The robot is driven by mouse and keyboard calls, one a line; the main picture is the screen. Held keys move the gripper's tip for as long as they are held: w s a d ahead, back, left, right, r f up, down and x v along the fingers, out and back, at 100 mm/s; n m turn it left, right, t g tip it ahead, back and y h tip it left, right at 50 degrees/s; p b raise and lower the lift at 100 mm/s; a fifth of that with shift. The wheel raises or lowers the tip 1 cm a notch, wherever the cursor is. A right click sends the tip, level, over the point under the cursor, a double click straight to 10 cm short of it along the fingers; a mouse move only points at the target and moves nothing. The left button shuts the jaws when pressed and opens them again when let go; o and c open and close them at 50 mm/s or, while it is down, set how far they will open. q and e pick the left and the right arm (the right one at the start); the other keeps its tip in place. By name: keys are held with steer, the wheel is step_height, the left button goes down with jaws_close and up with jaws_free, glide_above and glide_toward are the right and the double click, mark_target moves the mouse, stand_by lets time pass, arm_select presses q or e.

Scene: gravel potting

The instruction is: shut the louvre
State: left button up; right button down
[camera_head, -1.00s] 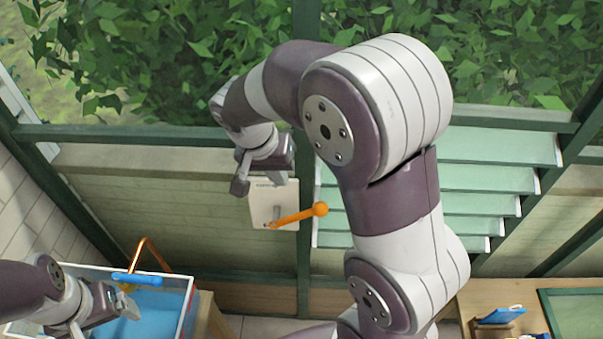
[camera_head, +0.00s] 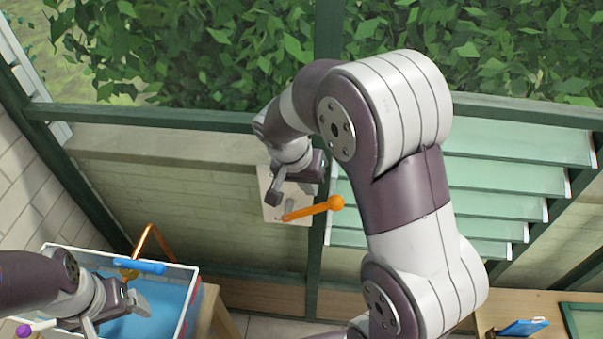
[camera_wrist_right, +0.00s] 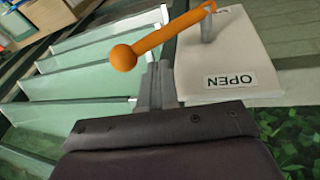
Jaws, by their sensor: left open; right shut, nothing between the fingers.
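The louvre (camera_head: 500,172) is a stack of pale green glass slats at the right, tilted with gaps between them; my right arm hides part of it. Its orange lever (camera_head: 313,210) with a ball end sticks out from a white plate (camera_head: 270,207) on the green post. In the right wrist view the lever (camera_wrist_right: 160,40) crosses above my fingertips, and the plate (camera_wrist_right: 225,60) carries an "OPEN" label. My right gripper (camera_head: 274,197) is shut and empty beside the lever; whether it touches cannot be told. My left gripper (camera_head: 118,308) is open by the blue-lined tank.
The tank (camera_head: 190,300) at the lower left has clear walls and a blue handle (camera_head: 139,266) on a copper pipe (camera_head: 152,236). A wooden bench (camera_head: 520,300) with a blue item (camera_head: 523,327) is at the lower right. Green window posts frame the wall.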

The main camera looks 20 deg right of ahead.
mark_target(317, 207)
steer(key=shift+s+d+f, duration=0.25)
steer(key=shift+s+f, duration=0.15)
steer(key=shift+f, duration=0.15)
steer(key=shift+s+d+f, duration=0.25)
steer(key=shift+s+f, duration=0.15)
steer(key=shift+f, duration=0.1)
steer(key=shift+f, duration=0.1)
